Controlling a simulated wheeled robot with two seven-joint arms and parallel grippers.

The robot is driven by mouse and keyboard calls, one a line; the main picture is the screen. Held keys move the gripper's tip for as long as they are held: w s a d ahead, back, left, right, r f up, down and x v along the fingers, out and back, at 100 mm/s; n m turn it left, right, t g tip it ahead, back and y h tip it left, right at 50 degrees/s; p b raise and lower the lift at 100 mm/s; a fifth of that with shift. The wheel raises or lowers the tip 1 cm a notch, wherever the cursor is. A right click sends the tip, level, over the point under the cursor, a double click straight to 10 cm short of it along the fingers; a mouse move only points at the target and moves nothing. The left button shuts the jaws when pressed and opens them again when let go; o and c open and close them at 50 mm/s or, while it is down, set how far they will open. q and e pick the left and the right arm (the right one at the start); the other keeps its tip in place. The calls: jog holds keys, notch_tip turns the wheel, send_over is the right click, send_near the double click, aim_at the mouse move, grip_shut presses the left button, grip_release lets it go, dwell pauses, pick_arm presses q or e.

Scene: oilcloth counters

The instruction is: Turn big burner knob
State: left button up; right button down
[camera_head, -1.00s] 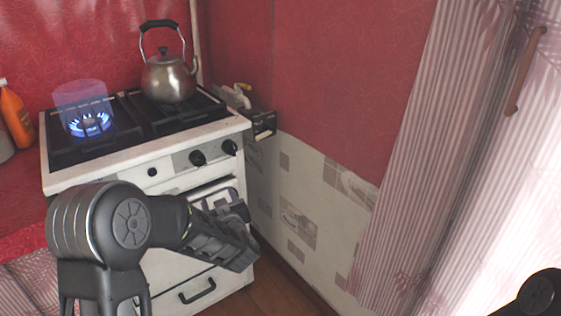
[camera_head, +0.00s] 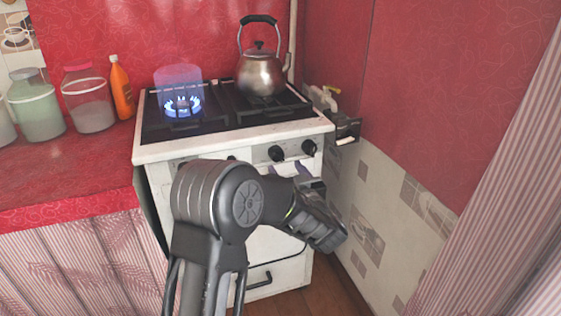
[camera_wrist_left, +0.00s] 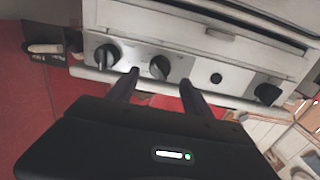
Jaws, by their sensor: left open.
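The stove (camera_head: 300,133) has a white front panel with dark round knobs. The rightmost knob (camera_head: 309,147) and the knob to its left (camera_head: 276,153) show in the head view, above my left gripper (camera_head: 288,170). Which knob is the big burner's is not marked. My right gripper is out of view.
A blue flame (camera_head: 183,104) burns on the left of the hob inside a translucent blue cylinder. A metal kettle (camera_head: 260,74) stands at the back right. An orange bottle (camera_head: 121,92) and jars (camera_head: 88,107) stand on the red counter (camera_head: 75,185). A tiled wall is close on the right.

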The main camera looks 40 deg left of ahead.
aim_at(279, 160)
pick_arm(q)
jog(key=x, duration=0.5)
jog(key=shift+w+a, duration=0.15)
jog(key=shift+a, duration=0.15)
jog(key=shift+c, duration=0.6)
grip_shut()
